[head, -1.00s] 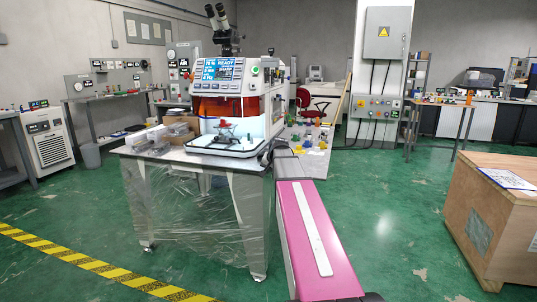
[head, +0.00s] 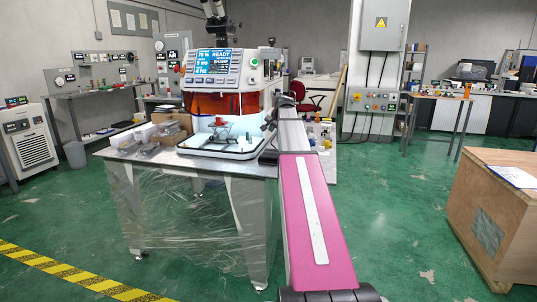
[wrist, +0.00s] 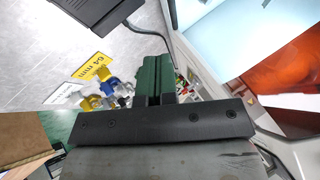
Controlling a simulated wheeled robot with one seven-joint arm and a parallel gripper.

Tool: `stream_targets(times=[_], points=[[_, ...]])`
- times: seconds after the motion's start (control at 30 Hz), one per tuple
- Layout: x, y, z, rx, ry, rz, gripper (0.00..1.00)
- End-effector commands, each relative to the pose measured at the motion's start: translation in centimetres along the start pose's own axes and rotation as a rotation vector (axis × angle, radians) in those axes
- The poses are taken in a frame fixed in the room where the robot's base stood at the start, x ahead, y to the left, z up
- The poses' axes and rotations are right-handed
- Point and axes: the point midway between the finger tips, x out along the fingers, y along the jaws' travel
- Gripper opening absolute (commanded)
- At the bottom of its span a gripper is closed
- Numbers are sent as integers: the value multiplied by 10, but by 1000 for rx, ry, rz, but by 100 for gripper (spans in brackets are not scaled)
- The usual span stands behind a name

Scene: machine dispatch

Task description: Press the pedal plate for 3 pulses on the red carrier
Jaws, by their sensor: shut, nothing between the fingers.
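A dark flat plate with a cable (wrist: 90,14), likely the pedal plate, shows at the top left of the wrist view. In the head view it seems to lie on the table at the machine's front right corner (head: 268,157). My gripper (wrist: 154,63) is shut and empty beside the machine's right side, apart from the plate. My arm hides part of that side in the head view.
The metal table (head: 150,157) carries clear boxes at left. Yellow and blue parts (wrist: 95,95) and a yellow label (wrist: 91,67) lie on the grey surface near my gripper. A wooden crate (head: 495,215) stands at right. Green floor is open between.

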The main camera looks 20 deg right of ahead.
Motion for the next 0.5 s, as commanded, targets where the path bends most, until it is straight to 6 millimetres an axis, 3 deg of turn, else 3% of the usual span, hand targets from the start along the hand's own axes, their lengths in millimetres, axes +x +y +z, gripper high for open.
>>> stream_targets(times=[0.27,0.5], points=[[1,1,1,0,0,1,0],[15,12,12,0,-1,1,0]])
